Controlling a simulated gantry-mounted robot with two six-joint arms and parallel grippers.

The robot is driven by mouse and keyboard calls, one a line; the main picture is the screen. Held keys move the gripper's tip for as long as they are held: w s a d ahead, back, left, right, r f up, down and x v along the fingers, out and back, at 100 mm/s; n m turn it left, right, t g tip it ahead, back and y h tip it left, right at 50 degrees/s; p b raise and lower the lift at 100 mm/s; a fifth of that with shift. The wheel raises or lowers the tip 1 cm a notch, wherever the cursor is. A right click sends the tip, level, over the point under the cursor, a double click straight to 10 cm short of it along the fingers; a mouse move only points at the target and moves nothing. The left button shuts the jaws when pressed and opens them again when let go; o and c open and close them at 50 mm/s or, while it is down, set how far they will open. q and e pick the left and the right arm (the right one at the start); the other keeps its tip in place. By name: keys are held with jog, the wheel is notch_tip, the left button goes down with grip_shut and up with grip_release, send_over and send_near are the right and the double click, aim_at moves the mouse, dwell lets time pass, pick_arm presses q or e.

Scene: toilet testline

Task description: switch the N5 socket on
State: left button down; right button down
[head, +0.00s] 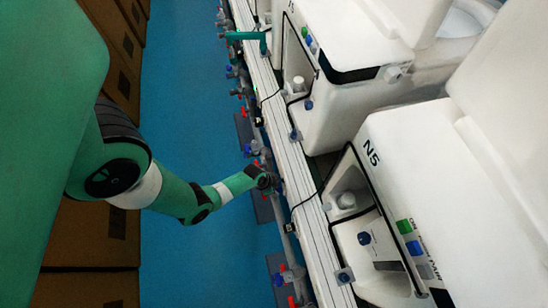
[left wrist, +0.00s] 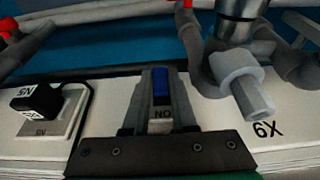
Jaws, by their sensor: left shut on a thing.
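My left gripper (head: 266,183) is at the pipe rail beside the white N5 toilet unit (head: 395,150). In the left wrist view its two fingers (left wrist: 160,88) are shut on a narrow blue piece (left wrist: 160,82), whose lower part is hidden. A label reading "NO" in this view (left wrist: 163,114) shows between the fingers. To the left, a black plug (left wrist: 40,101) marked N5 sits on a pale socket plate (left wrist: 73,118) that also bears a label. I cannot tell the switch position on that plate. My right gripper is not in view.
Grey pipes with red and blue valve handles (head: 250,149) run along the rail. A grey hex fitting (left wrist: 242,85) stands close to the right of the gripper, near a "6X" marking. Brown boxes (head: 92,254) line the left; the blue floor (head: 190,100) is clear.

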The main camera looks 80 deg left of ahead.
pick_arm(q)
jog(key=shift+w+r+g+p, duration=0.25)
jog(key=shift+r+g+p, duration=0.1)
jog(key=shift+r+g, duration=0.2)
jog(key=shift+w+g+h+p, duration=0.1)
jog(key=shift+g+h+p, duration=0.3)
jog(key=shift+g, duration=0.55)
jog(key=shift+w+a+g, duration=0.1)
jog(key=shift+g, duration=0.4)
jog(key=shift+r+g, duration=0.1)
jog(key=shift+g, duration=0.3)
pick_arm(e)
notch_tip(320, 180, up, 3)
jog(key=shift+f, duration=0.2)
pick_arm(q)
jog(key=c, duration=0.7)
grip_release()
